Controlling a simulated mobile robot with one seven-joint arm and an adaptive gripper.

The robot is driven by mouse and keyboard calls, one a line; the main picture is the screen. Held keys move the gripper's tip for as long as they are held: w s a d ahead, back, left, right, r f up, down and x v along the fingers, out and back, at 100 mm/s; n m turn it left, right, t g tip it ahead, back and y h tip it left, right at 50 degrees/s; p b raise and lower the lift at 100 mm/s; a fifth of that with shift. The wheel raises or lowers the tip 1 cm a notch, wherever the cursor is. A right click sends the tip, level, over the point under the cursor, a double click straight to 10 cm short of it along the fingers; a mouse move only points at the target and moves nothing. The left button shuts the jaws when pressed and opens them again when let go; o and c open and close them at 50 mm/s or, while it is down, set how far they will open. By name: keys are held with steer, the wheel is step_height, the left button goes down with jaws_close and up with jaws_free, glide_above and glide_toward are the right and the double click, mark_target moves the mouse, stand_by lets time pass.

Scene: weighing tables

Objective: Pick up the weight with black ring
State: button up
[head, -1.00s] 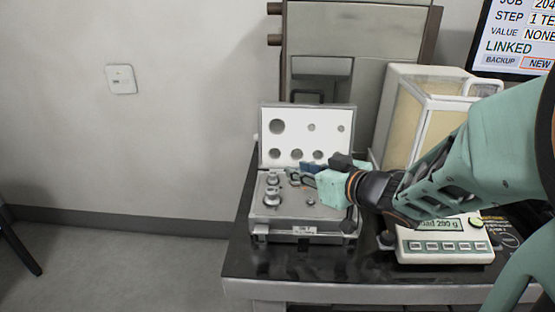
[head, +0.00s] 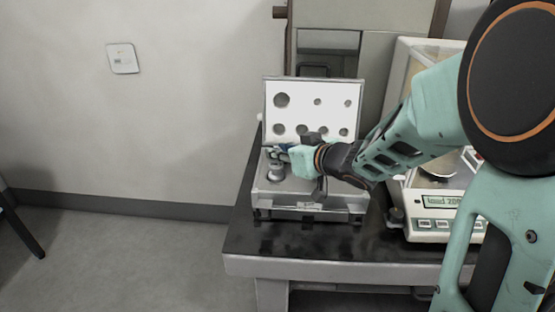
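An open weight case (head: 297,202) sits on the dark table, its white foam lid lining (head: 312,103) raised behind it. A metal weight (head: 276,173) stands at the left of the case. My gripper (head: 275,153) reaches in from the right, its fingertips over the back left of the case, just behind and above that weight. Its fingers are small and partly hidden, so I cannot tell whether they are open or hold something. My gripper and wrist cover much of the case's inside. No black ring can be made out on any weight.
A balance with a display (head: 440,202) stands right of the case, partly behind my arm. The dark table (head: 290,240) is clear in front of the case. A grey cabinet (head: 385,55) stands behind. A wall plate (head: 123,58) is at left.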

steer(key=shift+a, duration=0.1)
jaws_close()
steer(key=shift+w+r, duration=0.1)
